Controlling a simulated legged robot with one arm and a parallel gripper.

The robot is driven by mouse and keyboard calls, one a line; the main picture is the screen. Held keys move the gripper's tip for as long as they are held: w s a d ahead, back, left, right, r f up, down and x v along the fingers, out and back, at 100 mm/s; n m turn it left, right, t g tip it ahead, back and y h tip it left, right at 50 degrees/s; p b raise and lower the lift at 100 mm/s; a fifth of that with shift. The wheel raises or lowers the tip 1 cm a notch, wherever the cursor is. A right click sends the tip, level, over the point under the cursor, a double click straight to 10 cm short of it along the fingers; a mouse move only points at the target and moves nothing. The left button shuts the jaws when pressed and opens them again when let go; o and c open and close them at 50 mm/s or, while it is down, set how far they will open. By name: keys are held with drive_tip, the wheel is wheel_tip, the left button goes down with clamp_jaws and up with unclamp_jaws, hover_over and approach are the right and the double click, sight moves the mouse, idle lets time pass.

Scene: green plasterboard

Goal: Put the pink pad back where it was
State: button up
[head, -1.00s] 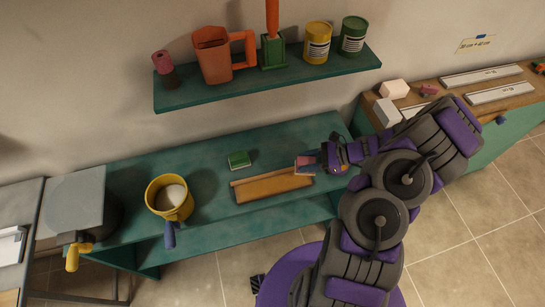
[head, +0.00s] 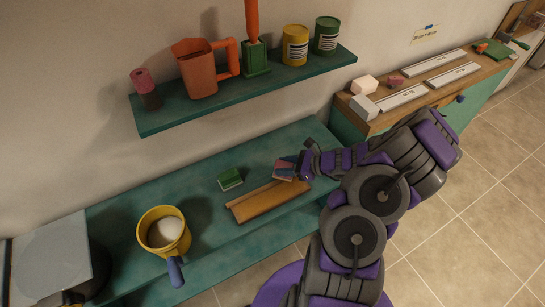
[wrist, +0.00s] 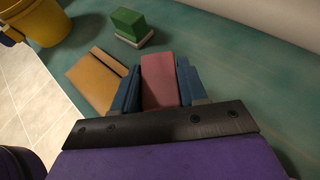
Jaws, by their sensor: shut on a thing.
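The pink pad (head: 284,169) is between the blue fingers of my gripper (head: 288,166), which is shut on it. In the wrist view the pink pad (wrist: 159,80) sits lengthwise between the fingertips (wrist: 158,85). It is over the teal bench (head: 130,220), just behind the right end of an orange-brown wooden board (head: 265,203). I cannot tell whether its underside touches the bench. A green block with a pale base (head: 230,179) stands to the left of the pad; it also shows in the wrist view (wrist: 128,25).
A yellow mug-like pot (head: 163,232) stands at the bench's left. The teal shelf (head: 240,95) above holds an orange jug (head: 197,68), tins and a pink roll. A wooden-topped counter (head: 440,93) at right carries pale blocks, a small pink block (head: 395,81) and long pale bars.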

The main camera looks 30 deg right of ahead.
drive_tip(key=w, duration=0.3)
drive_tip(key=w+b, duration=0.1)
drive_tip(key=w, duration=0.2)
drive_tip(key=w+f, duration=0.1)
drive_tip(key=w, duration=0.1)
drive_tip(key=shift+w+b, duration=0.3)
drive_tip(key=shift+w, duration=0.1)
drive_tip(key=shift+w+d, duration=0.15)
drive_tip(key=shift+w, duration=0.15)
drive_tip(key=shift+d+f, duration=0.15)
drive_tip(key=shift+f, duration=0.05)
drive_tip(key=shift+a+f+b, duration=0.2)
drive_tip(key=shift+f+b, duration=0.15)
drive_tip(key=shift+f, duration=0.45)
drive_tip(key=shift+a+f+b, duration=0.2)
drive_tip(key=shift+f+b, duration=0.15)
drive_tip(key=shift+f, duration=0.4)
drive_tip(key=shift+r, duration=0.1)
drive_tip(key=shift+d, duration=0.1)
drive_tip(key=o, duration=1.1)
